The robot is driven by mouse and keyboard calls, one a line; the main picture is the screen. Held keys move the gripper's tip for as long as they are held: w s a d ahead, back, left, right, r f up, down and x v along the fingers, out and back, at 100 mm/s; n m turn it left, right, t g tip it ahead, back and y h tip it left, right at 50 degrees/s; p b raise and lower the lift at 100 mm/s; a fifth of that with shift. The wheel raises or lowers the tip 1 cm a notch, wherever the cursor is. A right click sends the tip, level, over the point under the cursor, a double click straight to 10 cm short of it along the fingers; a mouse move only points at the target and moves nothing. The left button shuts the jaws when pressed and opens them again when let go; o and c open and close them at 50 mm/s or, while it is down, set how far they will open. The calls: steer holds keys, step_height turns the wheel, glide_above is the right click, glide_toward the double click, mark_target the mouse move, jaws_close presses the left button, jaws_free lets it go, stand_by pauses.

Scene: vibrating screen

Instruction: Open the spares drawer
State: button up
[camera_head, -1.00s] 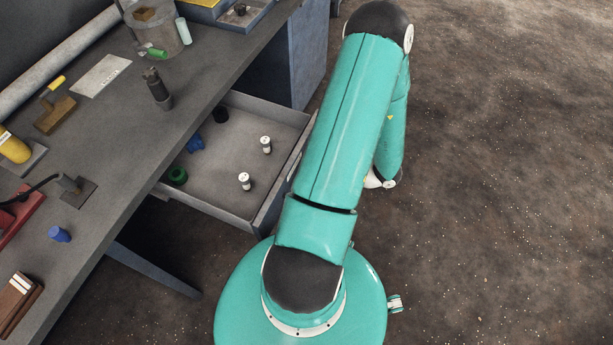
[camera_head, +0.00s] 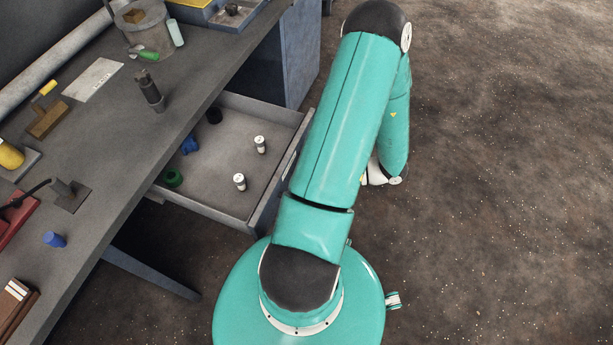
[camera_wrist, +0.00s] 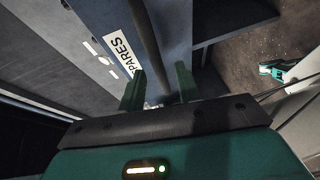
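The spares drawer (camera_head: 225,206) is pulled out from under the bench, with its inside showing in the head view. Its front panel with a white "SPARES" label (camera_wrist: 122,55) shows in the wrist view. A long dark handle bar (camera_wrist: 146,38) runs down that panel toward my gripper (camera_wrist: 160,88). My gripper's two green fingers stand apart, with the lower end of the bar in line with the gap between them. I see no finger pressed on the bar. In the head view my arm hides the fingers and part of the drawer's front.
Two white cylinders (camera_head: 239,181), a green ring (camera_head: 173,177) and blue and black pieces lie in the drawer. The bench top (camera_head: 115,140) carries tools and blocks. A grey cabinet (camera_head: 298,60) stands beyond the drawer. The floor (camera_head: 490,190) at right is clear.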

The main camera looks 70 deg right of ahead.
steer(key=v, duration=1.1)
steer(key=w+a+r+n+g+y, duration=0.1)
steer(key=w+a+r+n+g, duration=0.45)
steer(key=w+r+n, duration=0.45)
steer(key=w+a+r+n+g+y, duration=0.1)
steer(key=w+a+r+n+g, duration=0.5)
steer(key=w+n, duration=0.7)
steer(key=w+a+r+n+h, duration=0.1)
steer(key=a+r+n+h, duration=0.2)
steer(key=a+n, duration=0.4)
steer(key=w+a+r+n+t+h, duration=0.1)
steer(key=w+a+r+n+h, duration=0.1)
steer(key=a+r+n, duration=0.4)
steer(key=w+a+r+n+t+h, duration=0.1)
steer(key=a+r+n+h, duration=0.2)
steer(key=a+n, duration=0.6)
step_height(320, 180, up, 3)
steer(key=n, duration=0.5)
steer(key=shift+w+f+h, duration=0.25)
steer(key=shift+w+h, duration=0.05)
steer(key=shift+w, duration=0.1)
